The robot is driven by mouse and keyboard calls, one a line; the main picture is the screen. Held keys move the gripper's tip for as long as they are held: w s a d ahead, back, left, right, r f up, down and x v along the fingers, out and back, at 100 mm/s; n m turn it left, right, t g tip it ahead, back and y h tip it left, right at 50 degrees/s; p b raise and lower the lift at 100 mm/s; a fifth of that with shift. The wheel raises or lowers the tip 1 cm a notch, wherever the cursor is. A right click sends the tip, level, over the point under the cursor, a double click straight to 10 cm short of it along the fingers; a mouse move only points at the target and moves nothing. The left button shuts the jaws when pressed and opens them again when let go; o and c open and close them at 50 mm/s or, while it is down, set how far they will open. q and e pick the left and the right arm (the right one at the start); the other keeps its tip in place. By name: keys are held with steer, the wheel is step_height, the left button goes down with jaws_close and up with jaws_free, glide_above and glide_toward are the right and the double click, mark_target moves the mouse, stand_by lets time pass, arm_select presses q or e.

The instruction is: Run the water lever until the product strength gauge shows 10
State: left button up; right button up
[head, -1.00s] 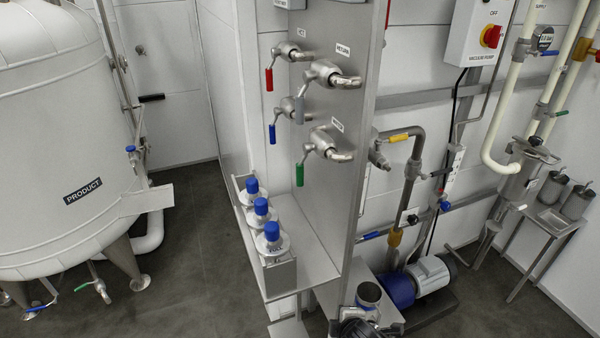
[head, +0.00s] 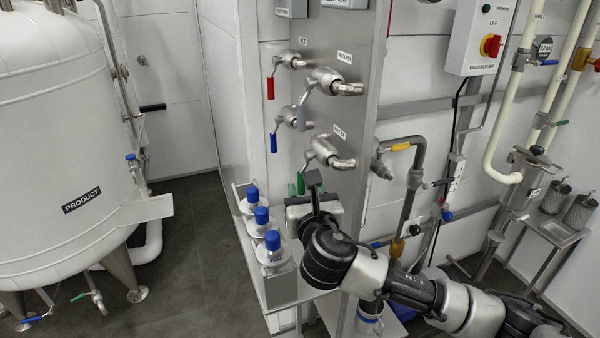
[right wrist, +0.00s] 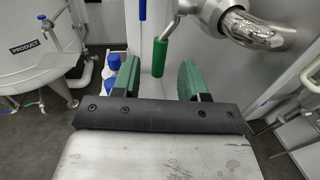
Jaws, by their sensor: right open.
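The water lever is a green-handled valve (head: 301,183) under the WATER label (head: 339,131) on the steel panel, hanging down. In the right wrist view its green handle (right wrist: 160,57) hangs between the two green-padded fingers in the picture, with space on both sides. My right gripper (right wrist: 159,80) is open and empty; in the head view it (head: 310,186) is just below the valve, partly covering the handle's surroundings. My left gripper is not in view. No product strength gauge reading can be made out; boxes at the panel's top (head: 291,8) are cut off.
Red (head: 271,88), grey (head: 304,117) and blue (head: 273,142) levers sit above on the same panel. Several blue-capped bottles (head: 262,215) stand on the shelf below. The PRODUCT tank (head: 60,150) is at left, with clear floor between.

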mark_target(302, 182)
steer(key=w, duration=0.4)
steer(key=w+a+p, duration=0.1)
steer(key=w, duration=0.1)
steer(key=shift+w, duration=0.35)
jaws_close()
